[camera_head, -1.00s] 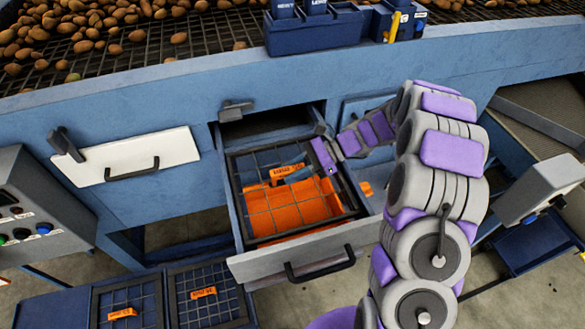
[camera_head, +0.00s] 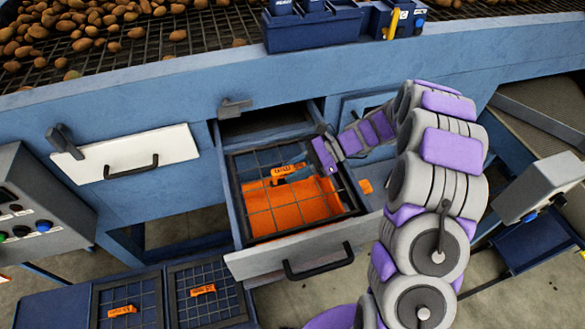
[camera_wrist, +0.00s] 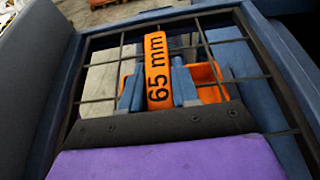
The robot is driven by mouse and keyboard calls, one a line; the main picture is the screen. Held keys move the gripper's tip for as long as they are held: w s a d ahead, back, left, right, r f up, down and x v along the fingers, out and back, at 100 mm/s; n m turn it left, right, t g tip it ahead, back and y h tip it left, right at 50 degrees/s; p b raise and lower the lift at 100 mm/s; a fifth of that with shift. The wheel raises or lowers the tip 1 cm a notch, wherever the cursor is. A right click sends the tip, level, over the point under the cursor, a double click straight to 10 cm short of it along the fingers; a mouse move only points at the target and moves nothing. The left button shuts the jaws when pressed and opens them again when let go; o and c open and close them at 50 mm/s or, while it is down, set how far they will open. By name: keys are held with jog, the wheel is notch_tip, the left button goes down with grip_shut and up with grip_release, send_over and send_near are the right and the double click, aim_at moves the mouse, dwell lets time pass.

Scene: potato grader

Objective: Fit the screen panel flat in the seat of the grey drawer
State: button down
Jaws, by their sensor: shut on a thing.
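The screen panel (camera_head: 259,223) is a dark square frame with a wire grid and an orange tag (camera_head: 294,170). The tag reads 65 mm in the wrist view (camera_wrist: 157,70). The panel lies over the open grey drawer (camera_head: 305,249), close to its side walls, with orange material showing below the grid. I cannot tell whether it is fully down in the seat. My gripper (camera_head: 311,168) is at the panel's tag side, and its fingers also show in the wrist view (camera_wrist: 158,92), shut on the orange tag. The seat's edges are mostly hidden under the panel.
Two other screens with orange tags (camera_head: 203,291) lie in a blue tray at the lower left. A white drawer front (camera_head: 135,160) is left of the grey drawer. A control box (camera_head: 35,215) stands at far left. Potatoes lie on the grid above.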

jog(key=shift+d, duration=0.15)
jog(key=c, duration=0.9)
grip_release()
jog(key=shift+d, duration=0.15)
jog(key=shift+o, duration=0.7)
jog(key=shift+a, duration=0.25)
jog(key=shift+f, duration=0.1)
